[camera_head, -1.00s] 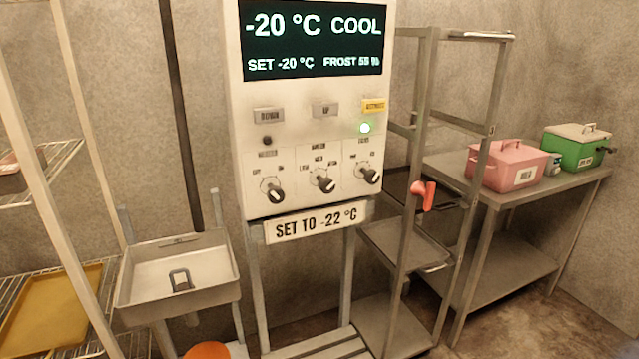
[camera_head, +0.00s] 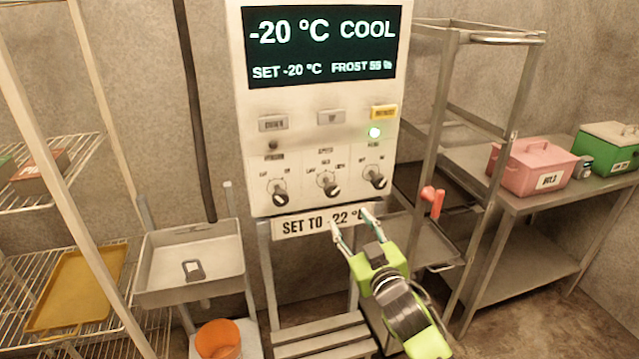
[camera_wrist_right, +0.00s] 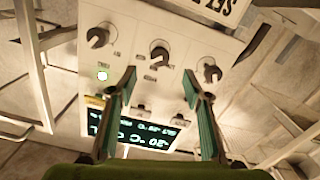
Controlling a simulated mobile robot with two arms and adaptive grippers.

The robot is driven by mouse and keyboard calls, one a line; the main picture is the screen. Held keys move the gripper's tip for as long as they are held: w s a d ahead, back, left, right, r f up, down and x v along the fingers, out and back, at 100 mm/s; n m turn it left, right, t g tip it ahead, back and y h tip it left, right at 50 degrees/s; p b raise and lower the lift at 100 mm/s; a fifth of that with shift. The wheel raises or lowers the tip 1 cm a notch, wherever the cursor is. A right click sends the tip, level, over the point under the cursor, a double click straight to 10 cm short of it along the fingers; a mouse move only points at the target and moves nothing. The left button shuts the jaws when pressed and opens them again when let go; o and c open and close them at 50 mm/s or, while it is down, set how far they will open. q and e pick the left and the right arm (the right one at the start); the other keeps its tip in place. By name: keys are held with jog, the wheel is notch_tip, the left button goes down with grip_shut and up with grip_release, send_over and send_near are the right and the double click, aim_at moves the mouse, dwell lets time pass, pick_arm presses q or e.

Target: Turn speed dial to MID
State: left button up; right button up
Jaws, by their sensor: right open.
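The control panel (camera_head: 320,140) carries a row of three dark dials with white marks. The speed dial (camera_head: 328,186) is the middle one, under small labels; its knob sits slanted, and I cannot tell which setting it points to. In the right wrist view the panel appears upside down, with the speed dial (camera_wrist_right: 160,55) just beyond and between the fingertips. My right gripper (camera_head: 350,219) is open and empty, below and slightly right of the speed dial, in front of the sign. Its two fingers also show in the wrist view (camera_wrist_right: 159,75), apart from the dial. My left gripper is not in view.
The left dial (camera_head: 277,188) and right dial (camera_head: 375,178) flank the speed dial closely. A "SET TO -22 °C" sign (camera_head: 290,226) hangs under the panel.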

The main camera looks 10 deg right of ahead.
aim_at(333, 193)
jog(key=w, duration=0.4)
jog(key=w+p, duration=0.1)
jog(key=w, duration=0.4)
jog(key=w+p, duration=0.1)
jog(key=w, duration=0.3)
jog(key=shift+w+a+r, duration=0.4)
jog(key=c, duration=1.1)
